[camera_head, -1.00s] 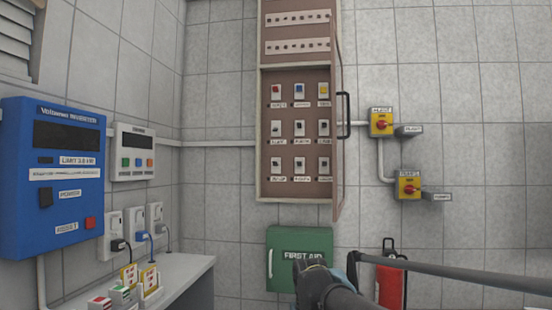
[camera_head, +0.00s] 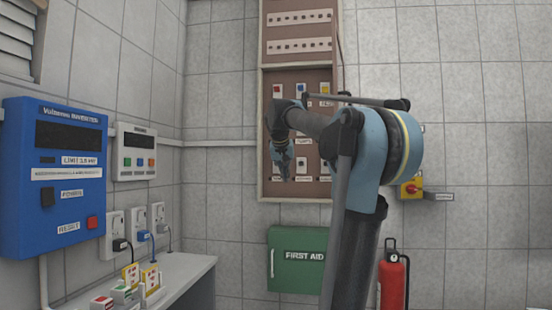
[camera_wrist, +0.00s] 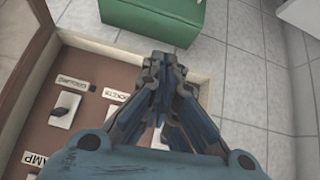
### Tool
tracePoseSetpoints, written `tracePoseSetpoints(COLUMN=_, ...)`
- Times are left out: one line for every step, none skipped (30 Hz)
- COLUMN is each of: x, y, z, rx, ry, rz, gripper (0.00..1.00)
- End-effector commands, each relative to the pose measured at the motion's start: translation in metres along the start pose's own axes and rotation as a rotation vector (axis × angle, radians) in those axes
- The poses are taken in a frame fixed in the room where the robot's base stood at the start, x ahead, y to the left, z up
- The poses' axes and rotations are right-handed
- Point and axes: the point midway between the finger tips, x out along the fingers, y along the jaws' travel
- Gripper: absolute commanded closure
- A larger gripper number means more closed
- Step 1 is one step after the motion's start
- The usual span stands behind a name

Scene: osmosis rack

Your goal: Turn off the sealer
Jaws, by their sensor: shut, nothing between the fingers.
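The open brown switch panel (camera_head: 262,180) hangs on the back wall. It holds rows of small labelled switches, with red, blue and yellow ones along the top row. I cannot read which label says sealer. My gripper (camera_head: 283,175) is shut and empty, pointing down in front of the panel's lower left part, and it hides some switches there. In the wrist view my gripper (camera_wrist: 158,65) is over the panel's lower edge. A switch (camera_wrist: 64,108) with a blurred label shows to its left. Whether the fingers touch the panel I cannot tell.
A blue inverter box (camera_head: 50,180) and a grey control box (camera_head: 135,152) hang on the left wall above a table (camera_head: 195,270). A green first aid box (camera_head: 297,260) is below the panel. A red extinguisher (camera_head: 391,282) stands to the right.

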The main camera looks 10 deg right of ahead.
Motion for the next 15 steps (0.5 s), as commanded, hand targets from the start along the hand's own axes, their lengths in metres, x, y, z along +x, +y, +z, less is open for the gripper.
tracePoseSetpoints(x=-0.007, y=-0.006, z=-0.028, rx=0.008, ry=0.025, rz=0.0, gripper=1.0)
tracePoseSetpoints(x=-0.011, y=-0.01, z=-0.043, rx=0.016, ry=0.04, rz=0.0, gripper=1.0)
tracePoseSetpoints(x=-0.017, y=-0.014, z=-0.063, rx=0.024, ry=0.062, rz=-0.001, gripper=1.0)
tracePoseSetpoints(x=-0.02, y=-0.018, z=-0.078, rx=0.03, ry=0.077, rz=-0.001, gripper=1.0)
tracePoseSetpoints(x=-0.024, y=-0.022, z=-0.091, rx=0.036, ry=0.093, rz=-0.003, gripper=1.0)
tracePoseSetpoints(x=-0.029, y=-0.026, z=-0.108, rx=0.043, ry=0.111, rz=-0.004, gripper=1.0)
tracePoseSetpoints(x=-0.032, y=-0.03, z=-0.12, rx=0.049, ry=0.125, rz=-0.007, gripper=1.0)
tracePoseSetpoints(x=-0.035, y=-0.033, z=-0.131, rx=0.054, ry=0.138, rz=-0.009, gripper=1.0)
tracePoseSetpoints(x=-0.039, y=-0.036, z=-0.143, rx=0.06, ry=0.153, rz=-0.01, gripper=1.0)
tracePoseSetpoints(x=-0.041, y=-0.039, z=-0.152, rx=0.065, ry=0.164, rz=-0.013, gripper=1.0)
tracePoseSetpoints(x=-0.043, y=-0.042, z=-0.16, rx=0.068, ry=0.174, rz=-0.015, gripper=1.0)
tracePoseSetpoints(x=-0.046, y=-0.044, z=-0.169, rx=0.072, ry=0.185, rz=-0.017, gripper=1.0)
tracePoseSetpoints(x=-0.047, y=-0.046, z=-0.174, rx=0.075, ry=0.192, rz=-0.018, gripper=1.0)
tracePoseSetpoints(x=-0.049, y=-0.048, z=-0.179, rx=0.077, ry=0.199, rz=-0.02, gripper=1.0)
tracePoseSetpoints(x=-0.05, y=-0.05, z=-0.184, rx=0.079, ry=0.205, rz=-0.023, gripper=1.0)
